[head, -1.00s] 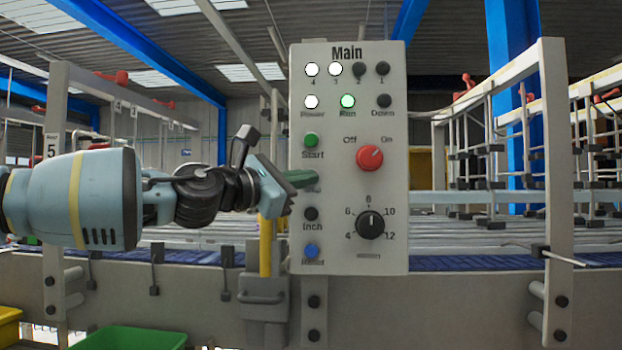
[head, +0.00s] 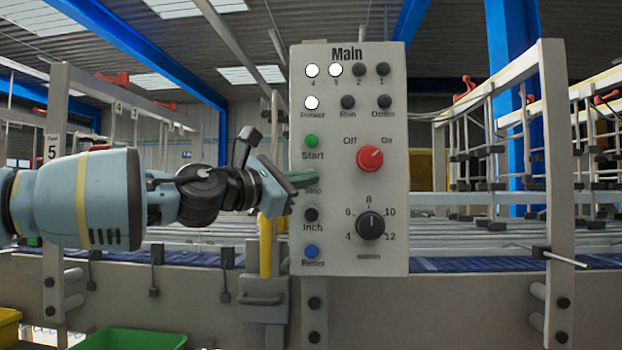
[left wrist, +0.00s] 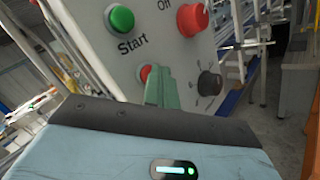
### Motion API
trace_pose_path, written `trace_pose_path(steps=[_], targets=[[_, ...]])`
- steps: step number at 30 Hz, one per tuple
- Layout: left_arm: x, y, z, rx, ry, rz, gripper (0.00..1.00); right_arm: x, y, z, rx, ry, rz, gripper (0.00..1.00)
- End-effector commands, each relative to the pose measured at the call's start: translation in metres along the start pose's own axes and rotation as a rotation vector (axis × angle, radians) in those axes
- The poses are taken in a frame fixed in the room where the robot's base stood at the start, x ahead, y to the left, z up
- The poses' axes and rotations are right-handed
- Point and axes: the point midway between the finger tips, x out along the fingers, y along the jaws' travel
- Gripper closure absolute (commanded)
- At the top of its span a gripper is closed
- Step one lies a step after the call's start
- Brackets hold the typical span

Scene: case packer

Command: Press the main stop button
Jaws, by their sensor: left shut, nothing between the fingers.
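The grey Main control panel (head: 348,260) stands upright in the middle of the head view. My left gripper (head: 314,177) is shut and empty, with its green fingertips at the stop button above the "Stop" label. In the head view the fingers hide the button. In the left wrist view the red stop button (left wrist: 145,72) shows partly beside the green fingers (left wrist: 160,88); the fingertips appear at or against it. The green start button (head: 311,141) is just above. The Run lamp (head: 348,102) is dark, while the Power lamp (head: 311,102) is lit. My right gripper is not in view.
On the panel are a red Off/On knob (head: 370,158), a black dial (head: 370,225), a black inch button (head: 311,214) and a blue reset button (head: 311,252). A conveyor (head: 460,264) runs behind. A green bin (head: 130,340) is at lower left.

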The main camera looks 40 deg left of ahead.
Motion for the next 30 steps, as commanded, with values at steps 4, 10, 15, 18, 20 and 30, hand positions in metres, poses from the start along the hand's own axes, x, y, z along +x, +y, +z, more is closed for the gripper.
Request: trace_pose_path(steps=[4, 10, 15, 18, 20, 30], targets=[[-0.001, -0.001, 0.001, 0.0, 0.0, 0.001, 1.0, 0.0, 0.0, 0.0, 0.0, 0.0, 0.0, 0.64], [-0.007, -0.004, 0.006, 0.0, -0.001, 0.001, 1.0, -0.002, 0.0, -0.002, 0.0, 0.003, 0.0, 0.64], [-0.013, -0.009, 0.009, 0.0, 0.0, 0.001, 1.0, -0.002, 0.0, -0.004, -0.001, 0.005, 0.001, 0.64], [-0.013, -0.009, 0.009, -0.001, 0.0, 0.001, 1.0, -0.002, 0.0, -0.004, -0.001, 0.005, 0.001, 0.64], [-0.013, -0.009, 0.009, -0.001, 0.0, 0.001, 1.0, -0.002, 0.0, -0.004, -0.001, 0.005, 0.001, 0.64], [-0.02, -0.014, 0.016, 0.002, -0.003, 0.0, 1.0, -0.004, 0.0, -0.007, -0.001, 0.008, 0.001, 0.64]])
